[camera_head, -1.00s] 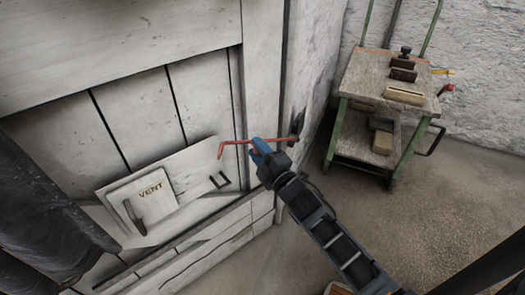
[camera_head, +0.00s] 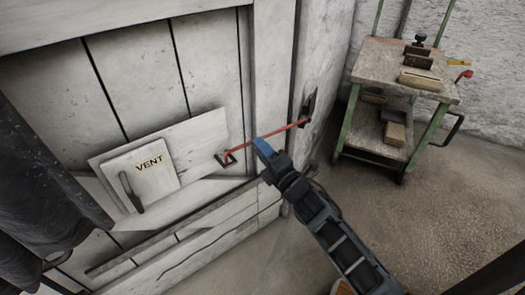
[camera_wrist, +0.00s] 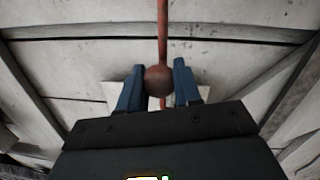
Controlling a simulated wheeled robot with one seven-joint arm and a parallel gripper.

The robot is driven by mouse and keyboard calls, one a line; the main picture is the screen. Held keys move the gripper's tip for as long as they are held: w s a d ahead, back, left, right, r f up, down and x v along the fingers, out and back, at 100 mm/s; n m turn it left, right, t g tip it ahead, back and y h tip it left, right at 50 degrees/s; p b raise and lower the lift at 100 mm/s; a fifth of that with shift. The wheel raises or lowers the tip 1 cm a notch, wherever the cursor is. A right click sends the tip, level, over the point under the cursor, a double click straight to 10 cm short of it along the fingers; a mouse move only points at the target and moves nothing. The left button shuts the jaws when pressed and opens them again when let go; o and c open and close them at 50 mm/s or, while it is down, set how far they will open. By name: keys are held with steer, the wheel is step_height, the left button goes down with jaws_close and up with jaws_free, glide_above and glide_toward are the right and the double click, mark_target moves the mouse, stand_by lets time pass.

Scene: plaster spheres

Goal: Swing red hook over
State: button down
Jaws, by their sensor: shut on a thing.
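The red hook (camera_head: 285,130) is a thin rod running from a dark bracket (camera_head: 308,105) on the post at right down-left to a dark staple (camera_head: 226,159) on the white panel. Its bent end lies at the staple; I cannot tell whether it is inside the loop. My gripper (camera_head: 262,144), with blue fingers, is at the middle of the rod. In the wrist view, my gripper (camera_wrist: 158,78) is shut on the hook's round red knob (camera_wrist: 158,79), with one finger on each side. The rod (camera_wrist: 163,30) extends beyond the knob.
A white panel marked VENT (camera_head: 150,165) with a dark handle (camera_head: 131,192) is left of the staple. A wooden cart (camera_head: 400,75) with blocks stands at the right by the wall. The floor (camera_head: 420,220) in front of the cart is clear.

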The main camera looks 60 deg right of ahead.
steer(key=shift+f, duration=0.25)
steer(key=c, duration=0.8)
jaws_free()
steer(key=shift+s, duration=0.1)
steer(key=v, duration=0.7)
steer(key=shift+s+a+r, duration=0.1)
steer(key=shift+s+a, duration=0.05)
steer(key=shift+s, duration=0.15)
steer(key=s+a+r+m+y, duration=0.1)
steer(key=s+a+m+y, duration=0.15)
steer(key=s+a, duration=0.35)
steer(key=s+a+r+m+y, duration=0.15)
steer(key=s+a+m, duration=0.25)
steer(key=a, duration=0.5)
steer(key=s+a+r+m+g+y, duration=0.2)
steer(key=s+a+r+m+y, duration=0.3)
steer(key=s+a+r+m, duration=0.35)
steer(key=r+p, duration=0.5)
steer(key=s+r+p, duration=0.1)
steer(key=r+p, duration=0.4)
steer(key=p, duration=0.1)
steer(key=s+r+p, duration=0.1)
steer(key=r+p, duration=0.4)
steer(key=r, duration=0.1)
steer(key=shift+s+a, duration=0.15)
steer(key=shift+a, duration=0.15)
